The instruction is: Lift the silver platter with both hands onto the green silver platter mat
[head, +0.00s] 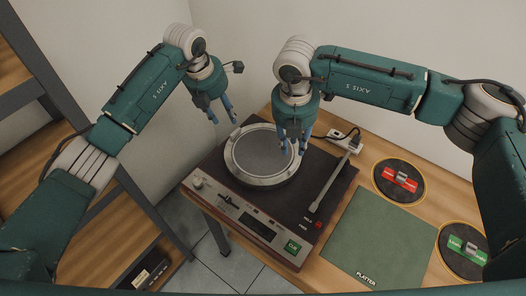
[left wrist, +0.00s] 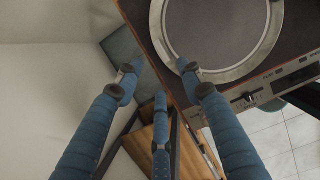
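The silver platter (head: 233,168) is a round disc with a bright rim and grey centre, lying flat on the turntable deck; it also shows in the left wrist view (left wrist: 272,42). The green mat (head: 375,240), printed PLATTER, is flat and bare at the right front. My left gripper (head: 222,112) is open and empty, up and left of the platter; in the left wrist view one of its blue fingers reaches near the rim. My right gripper (head: 293,148) has its fingers apart, pointing down at the platter's right rim; whether they touch it is hidden.
The turntable (head: 262,228) has a tonearm (head: 335,180) right of the platter. Two round black discs, one with a red label (head: 400,178) and one with a green label (head: 466,250), lie at the right. A power strip (head: 347,142) sits behind. A shelf stands at left.

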